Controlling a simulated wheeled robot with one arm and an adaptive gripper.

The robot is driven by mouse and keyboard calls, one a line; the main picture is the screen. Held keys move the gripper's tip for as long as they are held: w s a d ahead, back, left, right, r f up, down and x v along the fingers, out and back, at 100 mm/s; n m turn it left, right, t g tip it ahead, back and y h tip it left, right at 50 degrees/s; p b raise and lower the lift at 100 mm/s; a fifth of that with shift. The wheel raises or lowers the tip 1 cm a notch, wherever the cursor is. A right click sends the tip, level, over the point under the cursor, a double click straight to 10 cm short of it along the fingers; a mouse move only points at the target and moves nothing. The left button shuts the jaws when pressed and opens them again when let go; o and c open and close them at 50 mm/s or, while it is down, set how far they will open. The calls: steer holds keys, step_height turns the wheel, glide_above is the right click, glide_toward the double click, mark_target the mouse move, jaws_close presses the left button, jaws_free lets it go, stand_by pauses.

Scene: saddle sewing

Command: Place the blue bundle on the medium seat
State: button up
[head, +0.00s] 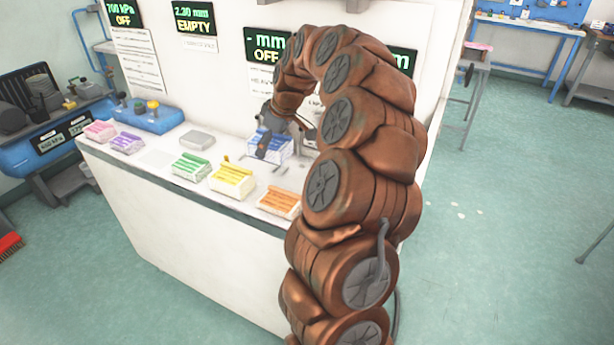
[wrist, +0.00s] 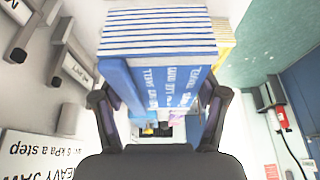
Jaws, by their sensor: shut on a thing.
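The blue bundle (head: 284,148) is a stack of white-and-blue layers with a blue band. It is at the far side of the white counter, partly behind my gripper. In the wrist view the blue bundle (wrist: 158,40) fills the space between the two fingers, with white lettering on its blue face. My gripper (wrist: 160,110) is shut on it; in the head view my gripper (head: 265,143) shows at the end of the brown arm. I cannot tell whether the bundle touches the counter. I cannot make out which spot is the medium seat.
On the counter (head: 250,250) lie pink (head: 100,131), purple (head: 127,143), green (head: 191,166), yellow (head: 231,180) and orange (head: 279,203) bundles. A grey block (head: 197,140) and a blue device (head: 150,118) are behind them. Display panels hang on the wall; one (head: 194,18) reads EMPTY.

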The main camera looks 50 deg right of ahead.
glide_above(300, 177)
steer(key=s, duration=0.1)
steer(key=f+p, duration=0.1)
steer(key=f, duration=0.2)
steer(key=f+p, duration=0.1)
steer(key=f, duration=0.2)
steer(key=f+p, duration=0.1)
steer(key=f, duration=0.2)
steer(key=shift+s+d+f+p, duration=0.1)
steer(key=shift+d+p, duration=0.2)
steer(key=shift+f, duration=0.1)
steer(key=shift+f+b, duration=0.2)
steer(key=shift+b, duration=0.1)
steer(key=o, duration=1.4)
steer(key=shift+c, duration=0.2)
steer(key=shift+r, duration=0.2)
steer(key=b+v, duration=0.3)
steer(key=v, duration=0.9)
steer(key=shift+b, duration=0.35)
